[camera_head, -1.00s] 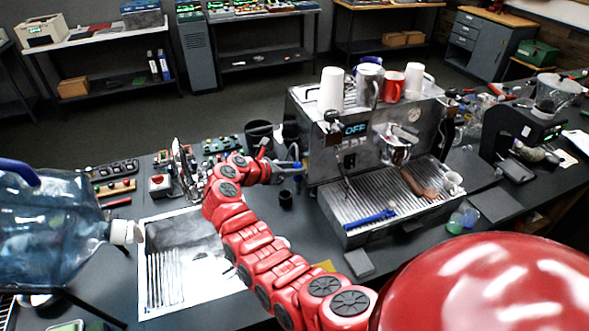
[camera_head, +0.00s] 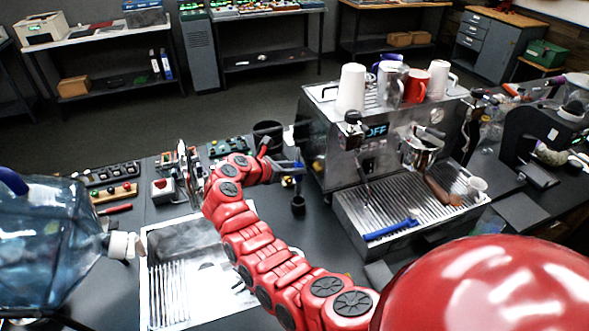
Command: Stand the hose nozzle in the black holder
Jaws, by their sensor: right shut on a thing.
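My red right arm reaches across the bench from the lower right. The black holder (camera_head: 298,206) is a small dark cup on the bench, left of the espresso machine. The nozzle's lower end is directly over the holder's mouth. I cannot tell whether the tip is inside it or just above. The fingers hide the nozzle's upper part. My left gripper is not in view.
A larger black container (camera_head: 267,134) stands behind. A metal sink (camera_head: 190,285) and a water jug (camera_head: 50,240) are left.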

